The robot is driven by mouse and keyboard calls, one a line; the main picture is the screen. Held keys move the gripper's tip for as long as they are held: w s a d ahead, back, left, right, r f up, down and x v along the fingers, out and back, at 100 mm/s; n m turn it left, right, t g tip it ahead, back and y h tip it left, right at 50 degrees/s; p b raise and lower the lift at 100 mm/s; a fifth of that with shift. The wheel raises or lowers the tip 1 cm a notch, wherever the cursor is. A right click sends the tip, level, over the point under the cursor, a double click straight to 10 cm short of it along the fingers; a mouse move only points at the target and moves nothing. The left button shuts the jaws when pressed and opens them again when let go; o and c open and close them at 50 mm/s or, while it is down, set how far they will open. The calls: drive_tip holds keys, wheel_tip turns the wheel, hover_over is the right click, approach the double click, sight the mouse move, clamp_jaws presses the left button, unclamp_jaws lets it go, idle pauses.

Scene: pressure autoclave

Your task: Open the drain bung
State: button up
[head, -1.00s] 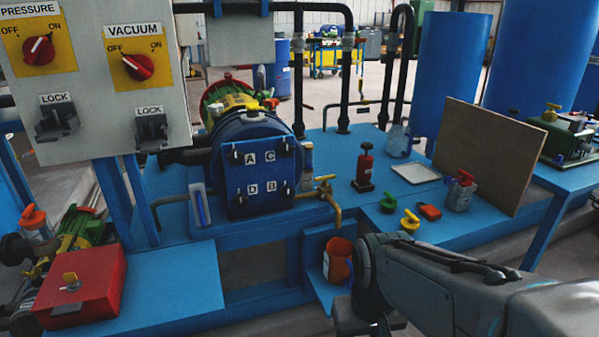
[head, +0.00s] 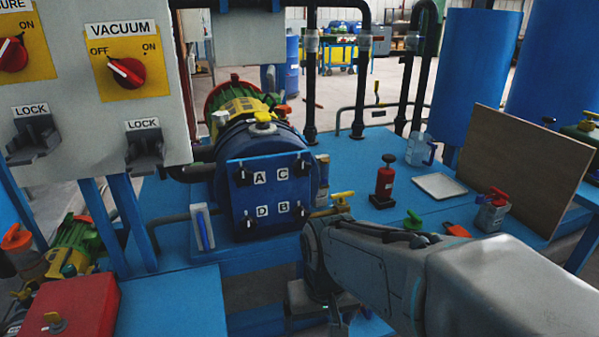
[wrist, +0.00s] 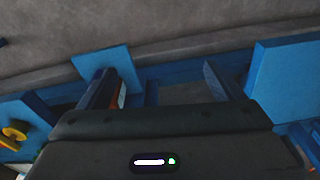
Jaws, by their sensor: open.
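The blue autoclave vessel (head: 228,185) lies on the blue bench, with its front door marked A, C, D and B shut. A yellow-handled valve (head: 342,197) sits on a brass pipe at its lower right. I cannot tell for sure which part is the drain bung; my arm covers the area below the valve. My gripper (head: 338,318) is low in front of the bench, right of and below the vessel, pointing down. Its fingers are mostly hidden in the head view, and nothing is seen in it.
A control panel (head: 80,130) stands close at left, above a red box (head: 70,305). A red bottle (head: 384,182), white tray (head: 440,186), jug (head: 416,150) and brown board (head: 525,165) stand on the right. The wrist view shows floor (wrist: 150,30) and blue frame parts (wrist: 285,80).

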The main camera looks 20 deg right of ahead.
drive_tip(key=w+d+r+m+t+p, duration=0.1)
drive_tip(key=w+d+r+m+p, duration=0.25)
drive_tip(key=w+r+m, duration=0.5)
wheel_tip(320, 180, up, 6)
drive_tip(key=r+m+t+p, duration=0.15)
drive_tip(key=m+p, duration=0.55)
drive_tip(key=m, duration=1.9)
hover_over(343, 193)
drive_tip(key=s, duration=0.6)
drive_tip(key=f, duration=0.1)
drive_tip(key=shift+t, duration=0.35)
drive_tip(key=b+x, duration=0.1)
drive_tip(key=x, duration=0.3)
drive_tip(key=b+x, duration=0.1)
drive_tip(key=x, duration=0.8)
drive_tip(key=shift+w+r+b, duration=0.15)
drive_tip(key=shift+w+b, duration=0.1)
drive_tip(key=shift+b, duration=0.15)
drive_tip(key=c, duration=1)
